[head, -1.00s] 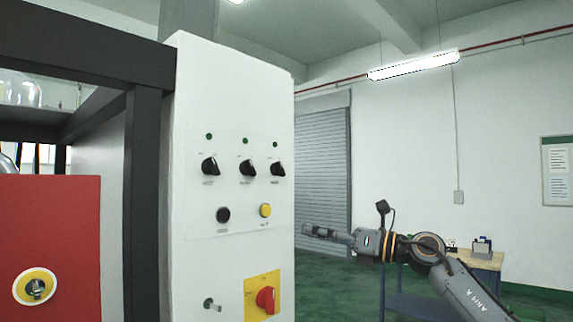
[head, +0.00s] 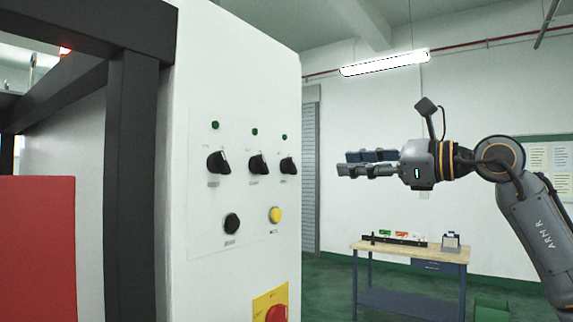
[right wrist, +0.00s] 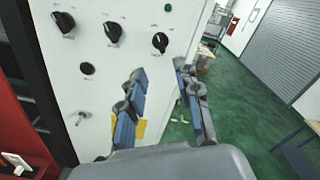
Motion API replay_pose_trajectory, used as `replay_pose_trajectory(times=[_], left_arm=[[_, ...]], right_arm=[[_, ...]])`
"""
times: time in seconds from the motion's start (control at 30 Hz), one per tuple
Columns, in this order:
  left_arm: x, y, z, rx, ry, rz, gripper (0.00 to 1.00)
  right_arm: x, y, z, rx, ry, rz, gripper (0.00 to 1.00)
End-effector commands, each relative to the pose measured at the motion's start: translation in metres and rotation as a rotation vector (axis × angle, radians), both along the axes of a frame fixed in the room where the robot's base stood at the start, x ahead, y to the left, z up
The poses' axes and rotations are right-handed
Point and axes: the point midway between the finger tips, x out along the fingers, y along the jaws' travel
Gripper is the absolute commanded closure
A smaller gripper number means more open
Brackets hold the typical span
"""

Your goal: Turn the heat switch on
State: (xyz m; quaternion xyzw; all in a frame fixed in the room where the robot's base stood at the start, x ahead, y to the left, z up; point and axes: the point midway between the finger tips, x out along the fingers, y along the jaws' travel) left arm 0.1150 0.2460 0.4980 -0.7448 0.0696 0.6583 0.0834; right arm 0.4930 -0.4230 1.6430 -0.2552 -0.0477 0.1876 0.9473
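The white control panel (head: 235,60) carries a row of three black rotary switches: left (head: 218,162), middle (head: 258,164) and right (head: 288,165). Their labels are too small to read, so I cannot tell which is the heat switch. A dark green lamp sits above each. The right wrist view also shows the left (right wrist: 63,21), middle (right wrist: 112,31) and right (right wrist: 160,42) switches. My right gripper (head: 346,164) is open and empty, right of the panel at about switch height, apart from it. My left gripper is out of view.
Below the switches are a black button (head: 232,223) and a yellow button (head: 275,215), then a red rotary switch (head: 277,313) on a yellow plate. A dark frame post (head: 130,200) and red box (head: 38,250) stand left. A workbench (head: 405,253) stands behind.

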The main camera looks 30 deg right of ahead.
Motion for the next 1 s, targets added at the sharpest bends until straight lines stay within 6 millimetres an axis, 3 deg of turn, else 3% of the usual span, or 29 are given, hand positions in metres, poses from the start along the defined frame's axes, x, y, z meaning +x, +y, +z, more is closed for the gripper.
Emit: replay_pose_trajectory(times=[0.2, 0.33, 0.47, 0.7, 1.0], left_arm=[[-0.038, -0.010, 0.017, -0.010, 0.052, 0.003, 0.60], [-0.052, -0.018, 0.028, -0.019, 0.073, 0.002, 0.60], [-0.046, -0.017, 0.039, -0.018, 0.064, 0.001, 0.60], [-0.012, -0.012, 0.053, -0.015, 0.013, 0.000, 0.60], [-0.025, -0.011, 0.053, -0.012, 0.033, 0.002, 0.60]], right_arm=[[0.038, 0.017, 0.004, 0.000, 0.003, 0.004, 0.67], [0.065, 0.028, 0.004, 0.001, 0.004, 0.004, 0.67], [0.088, 0.038, 0.004, 0.002, 0.003, 0.004, 0.67], [0.115, 0.048, 0.001, 0.003, 0.001, 0.002, 0.67], [0.120, 0.050, -0.001, 0.002, 0.000, 0.003, 0.67]])
